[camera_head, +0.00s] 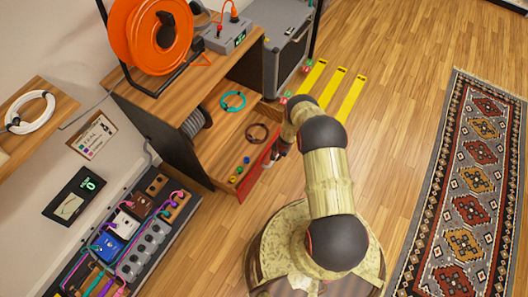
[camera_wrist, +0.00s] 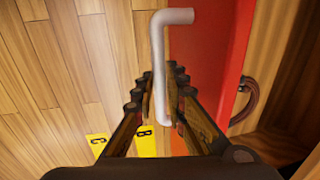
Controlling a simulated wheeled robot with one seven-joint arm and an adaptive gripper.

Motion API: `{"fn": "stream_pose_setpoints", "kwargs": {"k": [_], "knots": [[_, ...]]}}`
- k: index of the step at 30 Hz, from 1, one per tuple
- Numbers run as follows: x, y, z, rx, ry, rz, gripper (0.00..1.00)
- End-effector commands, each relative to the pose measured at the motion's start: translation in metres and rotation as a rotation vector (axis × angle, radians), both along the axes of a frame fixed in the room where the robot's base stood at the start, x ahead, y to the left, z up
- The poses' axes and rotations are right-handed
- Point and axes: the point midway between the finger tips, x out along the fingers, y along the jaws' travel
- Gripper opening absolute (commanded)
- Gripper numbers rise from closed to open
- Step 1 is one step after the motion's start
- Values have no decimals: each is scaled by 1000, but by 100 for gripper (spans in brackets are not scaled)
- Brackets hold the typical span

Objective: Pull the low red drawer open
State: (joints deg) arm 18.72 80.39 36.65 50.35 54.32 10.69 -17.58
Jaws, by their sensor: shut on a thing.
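The low red drawer shows its red front (camera_head: 258,170) below the wooden desk, and the drawer stands out from the cabinet with its inside visible. In the wrist view the red front (camera_wrist: 215,60) runs up the right of centre. A pale grey bar handle (camera_wrist: 158,50) stands off it. My gripper (camera_wrist: 161,82) has its fingers on both sides of this handle and is shut on it. In the head view my gripper (camera_head: 279,149) is at the drawer front, partly hidden by my arm.
In the drawer lie a brown cable coil (camera_head: 257,133) and several small coloured pieces (camera_head: 238,172). A teal coil (camera_head: 233,100) lies farther back. Yellow floor strips (camera_head: 330,85) and a grey case (camera_head: 288,55) are beyond. A pedalboard (camera_head: 130,235) stands left. Wooden floor is open toward the patterned rug (camera_head: 470,180).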

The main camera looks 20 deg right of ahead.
Motion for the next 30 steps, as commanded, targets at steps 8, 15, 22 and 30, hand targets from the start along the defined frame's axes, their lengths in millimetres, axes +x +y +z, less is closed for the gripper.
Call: {"fn": "stream_pose_setpoints", "kwargs": {"k": [8,15,22,30], "knots": [[-38,-28,2,2,0,-3,0],[-50,-37,1,2,0,-1,0],[-52,-38,0,1,0,0,0],[-52,-38,0,1,1,0,18]]}}
